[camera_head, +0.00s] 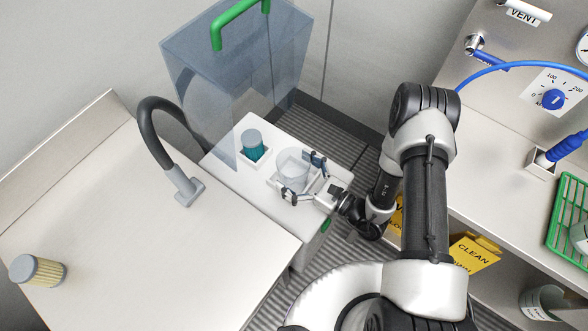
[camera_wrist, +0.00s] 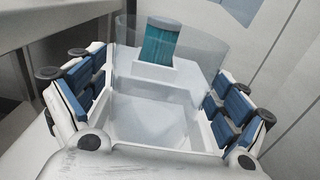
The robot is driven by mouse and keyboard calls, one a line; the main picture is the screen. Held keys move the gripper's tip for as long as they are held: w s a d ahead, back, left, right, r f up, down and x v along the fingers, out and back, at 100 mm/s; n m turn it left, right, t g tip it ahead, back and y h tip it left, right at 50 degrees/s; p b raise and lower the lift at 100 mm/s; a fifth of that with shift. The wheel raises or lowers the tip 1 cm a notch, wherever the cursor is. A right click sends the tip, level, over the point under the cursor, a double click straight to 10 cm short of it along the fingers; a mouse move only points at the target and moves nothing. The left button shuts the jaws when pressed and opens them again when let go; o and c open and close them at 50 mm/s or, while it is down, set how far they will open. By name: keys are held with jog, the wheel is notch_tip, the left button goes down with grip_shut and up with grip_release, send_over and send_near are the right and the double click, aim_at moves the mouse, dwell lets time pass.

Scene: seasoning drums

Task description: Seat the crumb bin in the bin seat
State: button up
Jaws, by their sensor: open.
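A clear, round-topped bin (camera_head: 292,166), which looks like the crumb bin, stands upright on the white bench in the head view. A low white-walled holder, likely the bin seat (camera_head: 273,184), shows around its base. I cannot tell whether the bin is fully down. My gripper (camera_head: 303,178) is open, its blue-padded fingers one on each side of the bin. In the wrist view the bin's clear wall (camera_wrist: 205,58) rises between the open fingers of my gripper (camera_wrist: 150,88). Finger contact is unclear.
A teal-filled cup (camera_head: 252,146) sits in a square white holder just behind. A translucent panelled hopper with a green handle (camera_head: 240,60) stands beyond. A grey curved spout (camera_head: 165,130) rises left. A ribbed yellowish drum (camera_head: 38,270) lies far left; the surface between is clear.

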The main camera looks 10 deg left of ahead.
dwell(0.3)
jog(key=shift+r, duration=0.2)
jog(key=p+v, duration=0.2)
jog(key=v, duration=1)
jog(key=s+r+n+g+h, duration=0.2)
jog(key=r+n+g, duration=0.45)
jog(key=r, duration=0.25)
jog(key=s+r+n+g+h, duration=0.2)
jog(key=r+n+g, duration=0.3)
jog(key=r+n, duration=0.4)
jog(key=s+d+r+n+t+h, duration=0.3)
jog(key=d+r+h, duration=0.3)
jog(key=r, duration=0.2)
jog(key=s+d+r+n+t+h, duration=0.3)
jog(key=d+r+t+h, duration=0.3)
jog(key=r, duration=0.2)
jog(key=shift+d+n+h, duration=0.3)
jog(key=shift+d+n, duration=0.05)
jog(key=shift+n, duration=0.2)
jog(key=shift+a, duration=0.1)
